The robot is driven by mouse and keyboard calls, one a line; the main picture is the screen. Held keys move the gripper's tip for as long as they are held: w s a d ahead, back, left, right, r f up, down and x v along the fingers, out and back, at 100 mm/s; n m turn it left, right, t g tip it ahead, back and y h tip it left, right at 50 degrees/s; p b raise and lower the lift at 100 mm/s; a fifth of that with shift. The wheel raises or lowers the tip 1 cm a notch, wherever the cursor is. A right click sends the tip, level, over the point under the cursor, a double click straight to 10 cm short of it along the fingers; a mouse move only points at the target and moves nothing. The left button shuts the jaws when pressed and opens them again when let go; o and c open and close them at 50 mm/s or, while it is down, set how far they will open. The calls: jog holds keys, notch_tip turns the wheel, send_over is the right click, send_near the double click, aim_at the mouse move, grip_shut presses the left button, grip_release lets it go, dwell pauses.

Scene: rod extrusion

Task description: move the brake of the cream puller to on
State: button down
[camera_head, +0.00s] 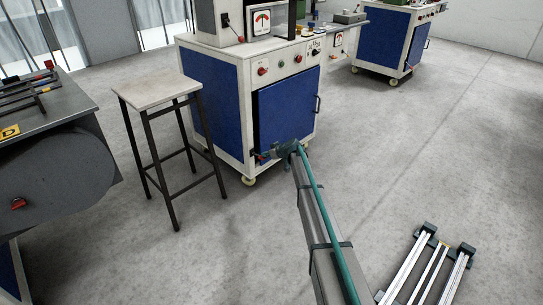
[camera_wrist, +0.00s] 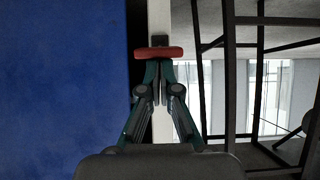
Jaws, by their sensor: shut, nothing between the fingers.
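The cream puller (camera_head: 248,105) is a cream-framed cabinet with blue panels, standing at the upper middle of the head view. In the wrist view a red bar-shaped handle (camera_wrist: 158,53), which looks like the brake, lies crosswise on a dark mount at the cream corner post (camera_wrist: 161,125). My gripper (camera_wrist: 158,66) is shut and empty, its fingertips right at the red handle; I cannot tell whether they touch it. In the head view my gripper (camera_head: 268,154) is low at the cabinet's front corner, and the handle there is too small to read its setting.
A stool (camera_head: 160,92) with dark legs stands left of the cabinet. A grey machine (camera_head: 60,165) is at the left edge. A second blue and cream cabinet (camera_head: 385,45) stands at the back right. Metal rails (camera_head: 425,270) lie lower right.

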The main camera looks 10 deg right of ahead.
notch_tip(320, 180, down, 8)
jog(key=b, duration=0.6)
jog(key=shift+s+d+f, duration=0.15)
jog(key=shift+s+f, duration=0.05)
jog(key=shift+f, duration=0.05)
jog(key=shift+f, duration=0.15)
dwell(0.4)
notch_tip(320, 180, up, 4)
jog(key=s+d+r, duration=0.1)
jog(key=s, duration=0.1)
jog(key=s+d+f+p, duration=0.3)
jog(key=s+d, duration=0.3)
jog(key=s, duration=0.1)
jog(key=shift+d+f, duration=0.2)
jog(key=shift+f, duration=0.2)
jog(key=shift+s, duration=0.1)
